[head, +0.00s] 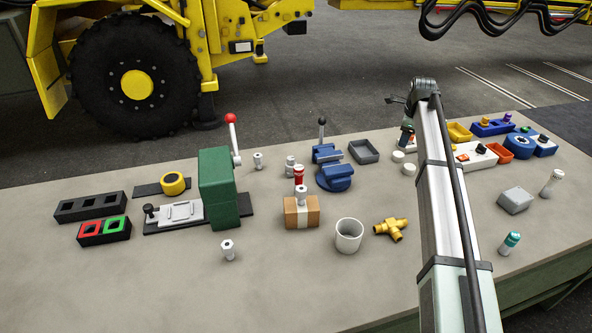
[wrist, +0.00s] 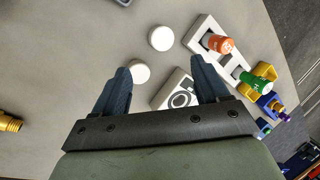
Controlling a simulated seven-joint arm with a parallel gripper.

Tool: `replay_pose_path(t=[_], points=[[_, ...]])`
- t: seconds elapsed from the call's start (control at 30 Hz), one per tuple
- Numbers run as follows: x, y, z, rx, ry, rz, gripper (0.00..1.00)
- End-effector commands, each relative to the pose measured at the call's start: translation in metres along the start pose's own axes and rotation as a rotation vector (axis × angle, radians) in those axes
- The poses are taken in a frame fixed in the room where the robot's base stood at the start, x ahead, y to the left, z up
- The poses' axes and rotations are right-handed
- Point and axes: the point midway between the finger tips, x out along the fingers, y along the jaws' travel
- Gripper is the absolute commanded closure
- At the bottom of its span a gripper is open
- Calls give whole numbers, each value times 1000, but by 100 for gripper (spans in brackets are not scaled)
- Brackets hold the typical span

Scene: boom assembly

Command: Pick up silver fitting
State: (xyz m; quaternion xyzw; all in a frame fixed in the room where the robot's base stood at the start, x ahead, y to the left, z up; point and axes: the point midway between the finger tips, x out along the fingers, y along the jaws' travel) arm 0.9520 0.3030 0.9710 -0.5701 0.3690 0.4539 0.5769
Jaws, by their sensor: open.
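Several silver fittings show in the head view. One silver fitting (head: 228,251) stands at the front left of the table. Another silver fitting (head: 258,161) stands behind the green press, and one more (head: 290,166) is left of the blue vise. A further silver fitting (head: 301,196) is at the cardboard box, by a red-topped part. I cannot tell which one the task means. My gripper (wrist: 160,65) is open and empty in the wrist view, above white round pieces and a white block. In the head view it is mostly hidden behind my arm, far right of these fittings.
A green press (head: 218,190), blue vise (head: 332,167), cardboard box (head: 301,217), white cup (head: 349,237) and brass tee (head: 391,230) stand on the table (head: 300,290). Coloured trays and blocks (head: 492,127) crowd the right. The front middle is clear.

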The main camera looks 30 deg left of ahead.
Motion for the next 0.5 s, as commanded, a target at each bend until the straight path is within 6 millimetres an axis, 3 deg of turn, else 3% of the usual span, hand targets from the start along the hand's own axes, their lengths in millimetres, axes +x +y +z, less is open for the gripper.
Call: replay_pose_path(t=[0.03,0.1,0.3,0.5], points=[[-3,8,32,16,-5,25,26],[-8,23,72,52,-6,60,26],[-24,72,177,152,14,162,26],[-46,129,268,245,62,247,26]])
